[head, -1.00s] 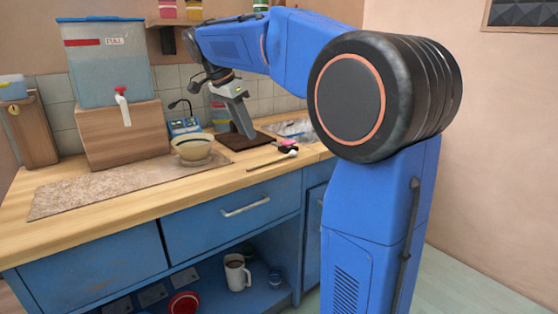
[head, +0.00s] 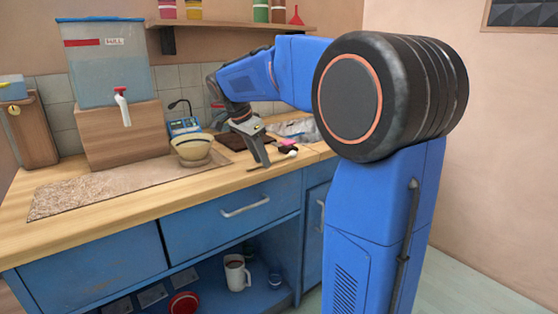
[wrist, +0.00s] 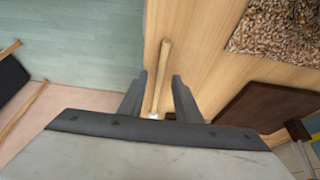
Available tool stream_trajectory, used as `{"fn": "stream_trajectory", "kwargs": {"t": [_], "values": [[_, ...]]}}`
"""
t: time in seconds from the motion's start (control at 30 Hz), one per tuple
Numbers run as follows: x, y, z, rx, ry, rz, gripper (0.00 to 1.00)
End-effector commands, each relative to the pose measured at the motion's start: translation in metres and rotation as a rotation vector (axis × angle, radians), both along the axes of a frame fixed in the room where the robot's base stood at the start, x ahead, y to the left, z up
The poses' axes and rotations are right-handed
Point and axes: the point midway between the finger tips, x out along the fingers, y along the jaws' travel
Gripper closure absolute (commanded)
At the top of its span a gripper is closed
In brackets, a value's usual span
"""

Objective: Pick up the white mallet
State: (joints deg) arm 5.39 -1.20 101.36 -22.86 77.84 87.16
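The white mallet lies on the wooden counter near its front edge. In the head view its white head (head: 292,153) shows just right of my gripper (head: 261,163), and my fingers hide part of the handle. In the wrist view the thin wooden handle (wrist: 161,75) runs up between the two fingertips of my gripper (wrist: 158,85). A bit of the white head shows low between the fingers, largely hidden by the gripper body. My gripper is open, with one finger on each side of the handle and gaps to both.
A cream bowl (head: 191,149) stands left of my gripper, by a speckled mat (head: 110,186). A dark brown board (head: 232,142) lies behind. A pink item (head: 287,146) is close to the mallet head. The counter's front edge (wrist: 150,40) is near the handle.

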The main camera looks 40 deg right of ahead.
Motion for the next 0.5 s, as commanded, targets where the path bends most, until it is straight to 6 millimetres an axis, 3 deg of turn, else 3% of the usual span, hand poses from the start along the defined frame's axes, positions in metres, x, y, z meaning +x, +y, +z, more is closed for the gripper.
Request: {"fn": "stream_trajectory", "kwargs": {"t": [0.23,0.37,0.5], "values": [[0.0001,-0.0007,-0.0019,0.000,-0.001,0.000,0.70],[0.0001,-0.0005,-0.0018,0.000,0.000,0.000,0.98],[0.0002,-0.0005,-0.0017,0.000,-0.001,0.000,1.00]]}}
